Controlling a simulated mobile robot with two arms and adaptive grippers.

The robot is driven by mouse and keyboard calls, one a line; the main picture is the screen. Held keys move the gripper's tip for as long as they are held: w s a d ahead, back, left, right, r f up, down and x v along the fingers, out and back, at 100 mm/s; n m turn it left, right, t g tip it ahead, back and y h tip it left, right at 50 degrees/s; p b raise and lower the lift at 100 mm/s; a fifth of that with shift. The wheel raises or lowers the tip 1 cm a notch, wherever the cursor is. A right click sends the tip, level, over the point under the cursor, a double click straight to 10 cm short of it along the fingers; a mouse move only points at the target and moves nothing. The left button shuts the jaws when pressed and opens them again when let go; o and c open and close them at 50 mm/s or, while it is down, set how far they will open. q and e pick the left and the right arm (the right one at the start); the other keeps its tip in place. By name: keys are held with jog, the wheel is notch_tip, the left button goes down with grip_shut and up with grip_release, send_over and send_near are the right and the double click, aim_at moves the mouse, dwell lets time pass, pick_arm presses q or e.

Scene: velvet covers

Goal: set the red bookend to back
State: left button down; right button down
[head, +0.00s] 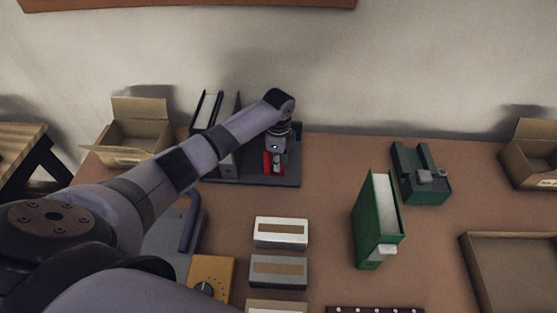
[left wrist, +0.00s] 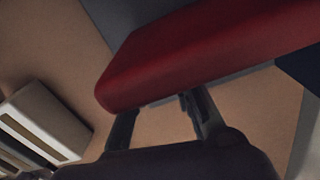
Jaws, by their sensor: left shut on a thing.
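The red bookend (head: 267,163) stands at the dark rack (head: 289,180) near the back of the table, partly hidden by my left arm and gripper. In the left wrist view the red bookend (left wrist: 200,50) is a broad red block across the top, close to the fingers. My left gripper (head: 274,160) points down at it and is shut on it; the fingers (left wrist: 160,122) also show in the left wrist view, just below the red edge. The contact itself is partly hidden. My right gripper is not in view.
Grey binders (head: 206,110) stand at the rack's left. A green binder (head: 372,225) and a green hole punch (head: 424,178) stand to the right. Label boxes (head: 281,232) are in front. Cardboard boxes (head: 130,135) stand at both sides.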

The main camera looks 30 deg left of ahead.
pick_arm(q)
jog(key=shift+d, duration=0.1)
dwell(0.3)
jog(key=d, duration=0.1)
jog(key=w+d, duration=0.2)
jog(key=d, duration=0.1)
jog(key=shift+b, duration=0.35)
jog(key=c, duration=1.8)
grip_release()
jog(key=shift+c, duration=0.2)
jog(key=o, duration=0.5)
notch_tip(320, 180, up, 12)
jog(key=shift+r, duration=0.1)
